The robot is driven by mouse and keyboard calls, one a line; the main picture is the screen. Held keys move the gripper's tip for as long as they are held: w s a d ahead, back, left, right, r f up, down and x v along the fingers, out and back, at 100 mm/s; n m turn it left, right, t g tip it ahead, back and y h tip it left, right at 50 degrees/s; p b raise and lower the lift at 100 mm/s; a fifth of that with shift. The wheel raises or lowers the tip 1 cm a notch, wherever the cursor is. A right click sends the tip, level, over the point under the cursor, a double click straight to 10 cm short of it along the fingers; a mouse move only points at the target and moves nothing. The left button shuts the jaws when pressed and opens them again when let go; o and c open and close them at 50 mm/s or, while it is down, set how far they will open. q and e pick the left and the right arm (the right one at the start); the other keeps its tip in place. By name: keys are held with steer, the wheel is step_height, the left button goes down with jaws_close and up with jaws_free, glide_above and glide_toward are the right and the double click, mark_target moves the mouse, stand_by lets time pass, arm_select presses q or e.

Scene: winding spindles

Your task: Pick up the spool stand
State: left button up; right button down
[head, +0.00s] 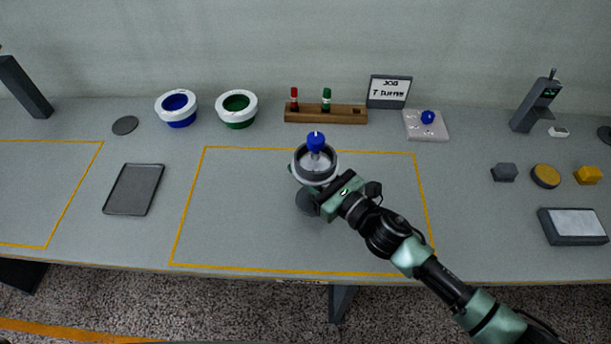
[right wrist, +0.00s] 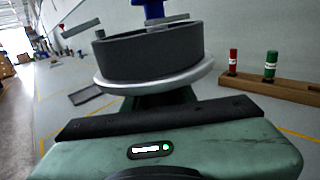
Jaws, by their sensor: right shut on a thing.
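The spool stand (head: 316,166) is a round dark grey cup with a pale rim flange, and a blue piece (head: 316,141) stands up from its middle. It is near the middle of the head view, over the yellow-outlined area. My right gripper (head: 328,186) comes in from the lower right and is shut on the stand. In the right wrist view the stand (right wrist: 150,58) fills the top middle, upright, just beyond the gripper body. The fingertips are mostly hidden. A dark round patch lies below it on the table; I cannot tell whether it is shadow. My left gripper is out of view.
Blue (head: 177,109) and green (head: 237,109) ringed bowls stand at the back left. A wooden rack (head: 326,114) with red and green markers, a sign (head: 389,91) and a pale plate (head: 426,125) stand behind. A grey tray (head: 134,189) lies left. The yellow-outlined area is otherwise clear.

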step_height(320, 180, up, 16)
steer(key=p, duration=0.2)
glide_above(305, 191)
steer(key=shift+f, duration=0.2)
steer(key=shift+f+b, duration=7.3)
steer(key=shift+f, duration=2.15)
steer(key=shift+f+b, duration=0.45)
steer(key=shift+f, duration=0.25)
